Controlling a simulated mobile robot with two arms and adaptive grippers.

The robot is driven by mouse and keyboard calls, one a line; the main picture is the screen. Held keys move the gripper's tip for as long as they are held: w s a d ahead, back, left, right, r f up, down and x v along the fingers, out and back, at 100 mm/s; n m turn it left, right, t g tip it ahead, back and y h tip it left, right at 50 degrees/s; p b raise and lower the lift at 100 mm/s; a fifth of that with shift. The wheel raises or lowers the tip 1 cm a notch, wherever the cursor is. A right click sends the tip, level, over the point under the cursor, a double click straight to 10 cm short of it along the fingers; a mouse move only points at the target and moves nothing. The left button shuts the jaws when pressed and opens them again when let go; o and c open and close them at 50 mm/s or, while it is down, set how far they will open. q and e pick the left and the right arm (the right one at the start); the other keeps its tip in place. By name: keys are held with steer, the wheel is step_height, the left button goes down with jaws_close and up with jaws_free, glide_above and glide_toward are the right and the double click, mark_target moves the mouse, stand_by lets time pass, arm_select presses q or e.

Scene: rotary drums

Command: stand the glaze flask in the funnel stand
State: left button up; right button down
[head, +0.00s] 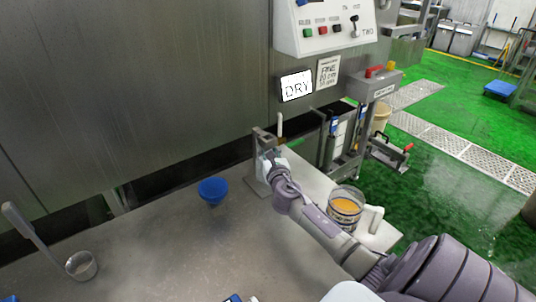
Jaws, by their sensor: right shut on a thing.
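The grey metal funnel stand (257,166) stands on the bench near its back edge, with its bracket at the top. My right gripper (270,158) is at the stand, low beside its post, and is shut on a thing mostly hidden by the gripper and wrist. A pale upright piece (280,124) rises just behind; it may be the neck of the glaze flask, but I cannot tell for sure. I cannot tell whether the held thing sits in the stand or only touches it. My left gripper is not in view.
A blue funnel-like cup (213,191) stands left of the stand. A long-handled metal ladle (81,265) lies at the left. A clear jug of orange contents (345,208) stands right of my right arm. The bench (170,245) is clear in the middle.

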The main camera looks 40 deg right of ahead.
steer(key=shift+w+f, duration=0.1)
steer(key=shift+f, duration=0.75)
steer(key=shift+r, duration=0.1)
steer(key=shift+f+b, duration=0.2)
steer(key=shift+b, duration=0.15)
steer(key=c, duration=0.8)
jaws_free()
steer(key=shift+o, duration=0.2)
steer(key=shift+r, duration=0.2)
steer(key=v, duration=1.2)
